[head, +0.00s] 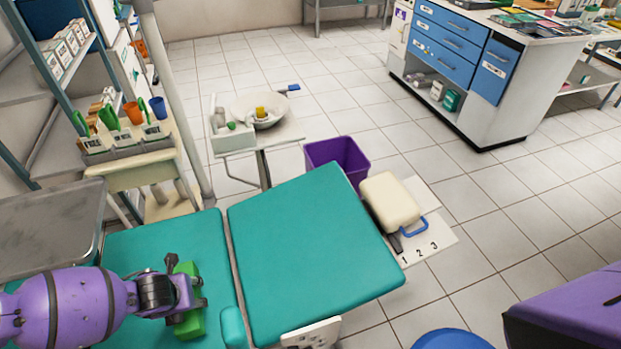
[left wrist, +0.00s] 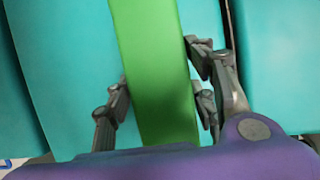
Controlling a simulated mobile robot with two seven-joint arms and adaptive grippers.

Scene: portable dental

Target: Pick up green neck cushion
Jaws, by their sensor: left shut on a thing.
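The green neck cushion (head: 190,324) is at the left section of the teal dental chair (head: 300,240), close to the gap between its two sections. My left gripper (head: 188,297) reaches in from the left and is shut on the cushion. In the left wrist view the cushion (left wrist: 155,65) runs as a long green strip between the two dark fingers (left wrist: 163,98), with a finger against each side. Teal upholstery shows behind it. I cannot tell whether the cushion touches the chair or is slightly above it. My right gripper is not in view.
A metal tray table (head: 45,235) stands at the left by my arm. A shelf cart (head: 130,160) and a small stand with a bowl (head: 262,115) are behind the chair. A purple bin (head: 338,155) is at its far edge. Open tiled floor lies to the right.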

